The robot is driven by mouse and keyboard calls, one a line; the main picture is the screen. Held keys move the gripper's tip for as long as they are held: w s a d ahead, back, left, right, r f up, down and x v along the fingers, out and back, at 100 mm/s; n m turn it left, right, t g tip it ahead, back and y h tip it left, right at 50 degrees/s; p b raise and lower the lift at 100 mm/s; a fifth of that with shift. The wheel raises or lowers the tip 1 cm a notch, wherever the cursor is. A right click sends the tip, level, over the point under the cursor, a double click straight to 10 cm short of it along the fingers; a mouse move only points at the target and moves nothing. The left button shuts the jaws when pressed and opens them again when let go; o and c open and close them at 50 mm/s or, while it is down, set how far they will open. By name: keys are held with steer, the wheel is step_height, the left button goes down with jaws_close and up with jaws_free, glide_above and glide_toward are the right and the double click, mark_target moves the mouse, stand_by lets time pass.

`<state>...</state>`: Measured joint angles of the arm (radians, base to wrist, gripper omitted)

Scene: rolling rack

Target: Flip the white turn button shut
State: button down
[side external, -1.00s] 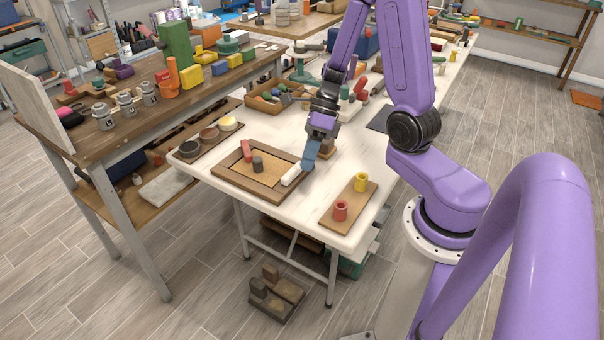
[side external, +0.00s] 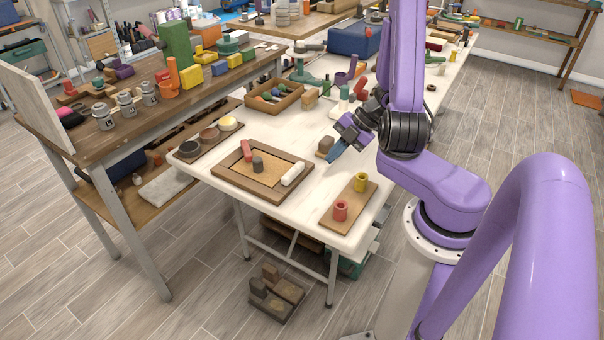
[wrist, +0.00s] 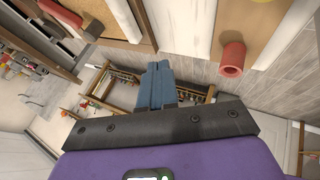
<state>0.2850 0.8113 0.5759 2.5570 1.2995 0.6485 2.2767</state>
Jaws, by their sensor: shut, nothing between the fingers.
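The white turn button (side external: 292,174) lies along the right side of a brown wooden frame (side external: 240,185) with a tan panel (side external: 272,166). It runs roughly parallel to that side; I cannot tell whether it overlaps the panel edge. A red turn button (side external: 246,151) and a dark grey knob (side external: 258,164) sit farther left on the frame and panel. My gripper (side external: 335,153) is shut and empty, above the table to the right of the frame and apart from the white button. Its blue fingers are pressed together in the wrist view (wrist: 158,85).
A board (side external: 350,202) with a red cylinder (side external: 340,210) and a yellow cylinder (side external: 361,182) lies to the right near the table edge. A tray with round pots (side external: 209,134) is on the left.

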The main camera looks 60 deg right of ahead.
mark_target(293, 173)
steer(key=shift+s+d+f+m, duration=0.25)
steer(key=shift+s+d+m, duration=0.1)
steer(key=shift+m, duration=0.55)
steer(key=x, duration=1)
steer(key=shift+w+d, duration=0.1)
steer(key=shift+w, duration=0.1)
steer(key=w, duration=0.2)
steer(key=shift+w+d, duration=0.1)
steer(key=shift+w, duration=0.9)
steer(key=shift+t+h, duration=0.3)
